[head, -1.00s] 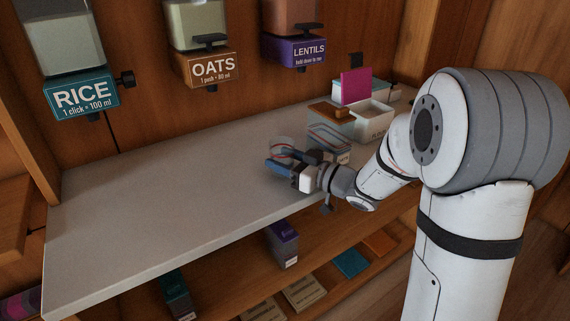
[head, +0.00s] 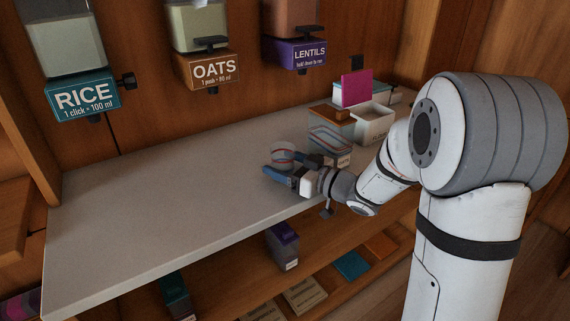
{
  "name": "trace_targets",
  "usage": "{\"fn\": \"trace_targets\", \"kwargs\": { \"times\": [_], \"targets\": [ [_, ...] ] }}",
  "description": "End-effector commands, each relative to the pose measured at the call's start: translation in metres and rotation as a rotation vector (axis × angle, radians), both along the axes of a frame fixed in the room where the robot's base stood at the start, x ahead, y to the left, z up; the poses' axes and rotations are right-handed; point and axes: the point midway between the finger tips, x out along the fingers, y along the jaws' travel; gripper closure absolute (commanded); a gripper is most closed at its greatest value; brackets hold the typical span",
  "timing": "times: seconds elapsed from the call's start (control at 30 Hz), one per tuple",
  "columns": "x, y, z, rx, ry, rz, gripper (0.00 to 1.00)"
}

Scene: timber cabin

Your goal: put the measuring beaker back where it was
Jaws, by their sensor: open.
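The measuring beaker (head: 283,152) is a small clear cup with a reddish band. It stands upright on the grey counter, right at the tips of my gripper. My gripper (head: 289,166) is open, with one blue-tipped finger on the near left side and the other finger on the right, behind. The beaker shows just beyond and between the fingers; I cannot tell whether either finger touches it.
The grey counter (head: 150,205) is clear to the left. Clear containers with coloured bands (head: 331,141), a white bin (head: 374,122) and a pink card (head: 356,87) stand right. Rice (head: 84,97), oats (head: 212,70) and lentils (head: 296,53) dispensers hang above. A lower shelf holds boxes (head: 284,246).

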Motion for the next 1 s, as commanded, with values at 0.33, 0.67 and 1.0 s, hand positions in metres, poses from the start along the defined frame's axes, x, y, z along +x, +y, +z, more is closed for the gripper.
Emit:
{"fn": "trace_targets", "kwargs": {
  "times": [0.33,0.67,1.0],
  "targets": [
    [-0.033,-0.055,0.003,-0.001,-0.001,-0.008,0.3],
    [-0.061,-0.096,0.002,0.0,0.0,-0.004,0.3],
    [-0.066,-0.101,0.002,-0.001,-0.001,-0.001,0.3]
  ]
}}
